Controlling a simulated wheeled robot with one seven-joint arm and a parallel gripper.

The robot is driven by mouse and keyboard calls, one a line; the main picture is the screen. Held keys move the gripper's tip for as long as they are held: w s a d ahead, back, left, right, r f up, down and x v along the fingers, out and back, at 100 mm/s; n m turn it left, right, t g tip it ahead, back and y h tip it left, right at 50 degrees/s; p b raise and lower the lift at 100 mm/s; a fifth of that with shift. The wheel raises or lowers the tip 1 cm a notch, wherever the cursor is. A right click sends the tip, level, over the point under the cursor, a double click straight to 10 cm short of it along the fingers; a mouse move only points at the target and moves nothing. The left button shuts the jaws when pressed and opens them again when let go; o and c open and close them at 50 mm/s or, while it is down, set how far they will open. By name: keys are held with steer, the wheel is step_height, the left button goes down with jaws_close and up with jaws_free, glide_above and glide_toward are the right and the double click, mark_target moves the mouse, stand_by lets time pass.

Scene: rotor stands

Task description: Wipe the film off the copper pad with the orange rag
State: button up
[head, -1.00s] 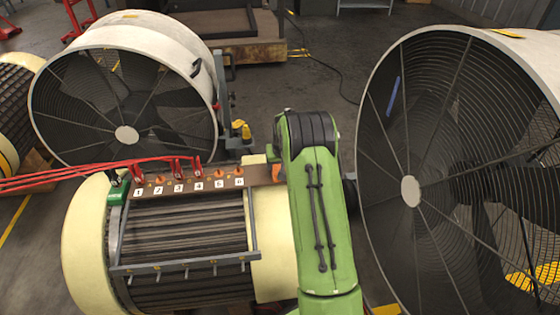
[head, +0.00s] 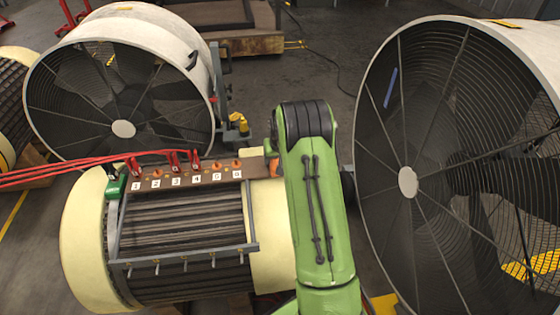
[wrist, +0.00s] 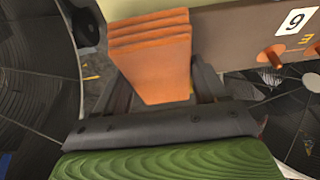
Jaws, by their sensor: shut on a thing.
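My gripper (wrist: 160,88) is shut on the orange rag (wrist: 150,52), a folded, layered block between its two dark fingers in the wrist view. The rag is at the end of a brown terminal board (wrist: 225,28), beside the label 6. I cannot tell whether it touches the board. In the head view a sliver of the rag (head: 273,166) shows left of my green arm, which hides most of the gripper. I cannot make out the copper pad or any film on it.
The board (head: 150,184) lies along a cream-ended rotor (head: 85,240). It carries numbered labels, red clamps (head: 175,160) with red cables, and orange studs (head: 237,165). Large caged fans stand at the back left (head: 122,128) and close on the right (head: 408,182) of my arm.

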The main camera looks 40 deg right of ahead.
steer(key=shift+w+d+r+p, duration=0.1)
steer(key=shift+w+d+p, duration=0.3)
steer(key=shift+w, duration=0.5)
steer(key=shift+w+d+p, duration=0.3)
steer(key=shift+w+d, duration=0.15)
steer(key=shift+w, duration=0.45)
steer(key=shift+w+d, duration=0.1)
steer(key=shift+w, duration=0.05)
steer(key=shift+s+a+f+b, duration=0.15)
steer(key=shift+s+a+b, duration=0.25)
steer(key=shift+s, duration=0.35)
steer(key=shift+s+a+f+b, duration=0.2)
steer(key=shift+s+a+b, duration=0.15)
steer(key=shift+s, duration=0.4)
steer(key=shift+s+a+f+b, duration=0.15)
steer(key=shift+s+a+b, duration=0.25)
steer(key=shift+s, duration=0.35)
steer(key=shift+s+a+r, duration=0.1)
steer(key=shift+s+a, duration=0.2)
steer(key=shift+s, duration=0.35)
steer(key=shift+s+a, duration=0.3)
steer(key=shift+s, duration=0.3)
steer(key=shift+w+d+r+p, duration=0.1)
steer(key=shift+r+p, duration=0.9)
steer(key=shift+r, duration=0.6)
steer(key=shift+w+r+p, duration=0.1)
steer(key=shift+r+p, duration=0.9)
steer(key=shift+r, duration=0.6)
